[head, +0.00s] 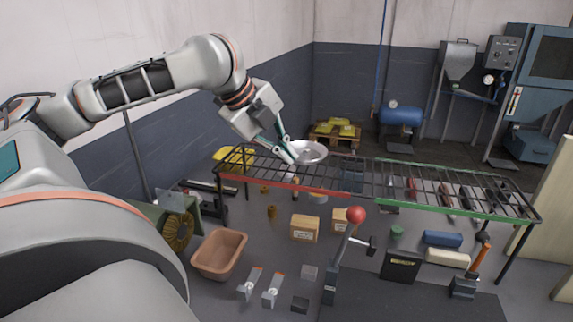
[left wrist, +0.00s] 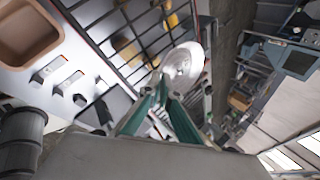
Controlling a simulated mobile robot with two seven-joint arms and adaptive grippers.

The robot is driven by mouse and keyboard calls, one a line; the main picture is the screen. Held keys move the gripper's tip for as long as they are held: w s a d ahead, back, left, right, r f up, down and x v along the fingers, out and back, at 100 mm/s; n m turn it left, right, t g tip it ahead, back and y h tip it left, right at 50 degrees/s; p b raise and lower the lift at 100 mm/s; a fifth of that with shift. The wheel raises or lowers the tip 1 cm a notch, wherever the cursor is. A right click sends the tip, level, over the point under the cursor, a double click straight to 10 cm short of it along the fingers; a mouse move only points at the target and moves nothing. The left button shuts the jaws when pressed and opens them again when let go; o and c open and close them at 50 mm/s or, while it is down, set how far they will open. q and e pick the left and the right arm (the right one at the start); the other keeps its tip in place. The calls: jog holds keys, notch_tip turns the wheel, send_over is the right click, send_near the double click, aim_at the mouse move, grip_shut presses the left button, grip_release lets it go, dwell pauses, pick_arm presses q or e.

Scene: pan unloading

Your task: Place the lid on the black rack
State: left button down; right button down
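The lid (head: 308,152) is a shallow, round, silvery disc above the left part of the black rack (head: 395,178). The rack is a long wire grid on legs, with red and green stretches on its front edge. My left gripper (head: 291,155) reaches down from the upper left, with its fingers at the lid's left edge. In the left wrist view the green fingers (left wrist: 159,89) come close together at the near edge of the lid (left wrist: 184,62) and appear shut on it. Whether the lid touches the rack is hard to tell. My right gripper is not in view.
A pinkish-brown bin (head: 219,254) and cardboard boxes (head: 305,228) stand below the rack. A lever with a red knob (head: 356,214) rises in front of it. Several dark items lie at the rack's right end. A yellow thing (head: 234,158) is behind its left end.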

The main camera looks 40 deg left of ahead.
pick_arm(q)
jog(key=shift+f+b, duration=0.3)
jog(key=shift+f, duration=0.8)
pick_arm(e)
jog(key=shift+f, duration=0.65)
pick_arm(q)
jog(key=shift+f, duration=0.1)
jog(key=c, duration=2.6)
grip_release()
jog(key=shift+o, duration=0.2)
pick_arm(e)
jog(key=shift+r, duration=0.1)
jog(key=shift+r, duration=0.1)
